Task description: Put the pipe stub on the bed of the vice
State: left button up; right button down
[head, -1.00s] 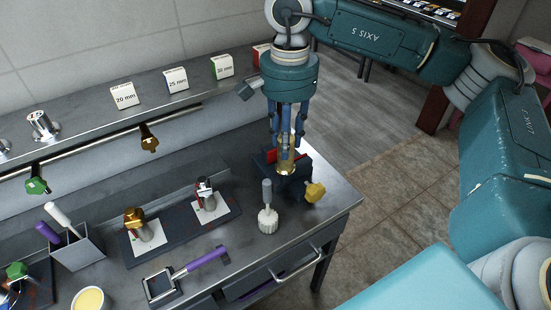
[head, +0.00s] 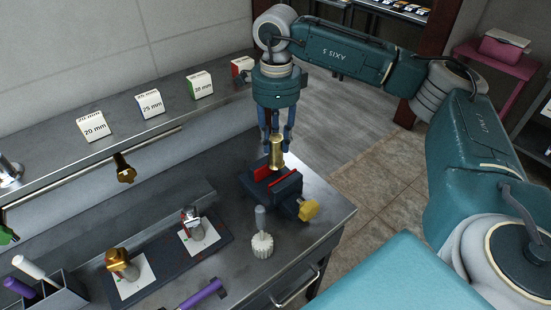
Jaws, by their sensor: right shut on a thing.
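The pipe stub (head: 276,153) is a brass-coloured cylinder, roughly upright. My right gripper (head: 276,136) points down and is shut on its upper part. The vice (head: 284,190) is dark blue with red jaw faces and a yellow handle knob, on the right part of the bench. The stub shows just above and behind the jaws in the picture; its lower end appears clear of the bed, though the exact gap is hard to judge. Part of the bed is hidden by the jaws. My left gripper is not in view.
A white-knobbed tool (head: 262,243) stands close in front of the vice. A dark mat (head: 159,265) with fittings on white cards lies to the left. Size blocks (head: 151,103) line the back shelf. The bench's right edge (head: 335,226) is near the vice.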

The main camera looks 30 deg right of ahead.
aim_at(276, 162)
notch_tip(276, 162, down, 4)
jog(key=shift+r, duration=0.25)
notch_tip(276, 162, down, 3)
jog(key=shift+f+p, duration=0.15)
jog(key=shift+p, duration=0.6)
jog(key=shift+f, duration=0.55)
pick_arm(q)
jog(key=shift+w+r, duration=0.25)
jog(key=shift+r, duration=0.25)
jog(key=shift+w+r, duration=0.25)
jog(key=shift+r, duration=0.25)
pick_arm(e)
jog(key=c, duration=1.4)
grip_release()
jog(key=shift+f, duration=0.1)
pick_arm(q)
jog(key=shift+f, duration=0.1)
pick_arm(e)
jog(key=shift+o, duration=0.2)
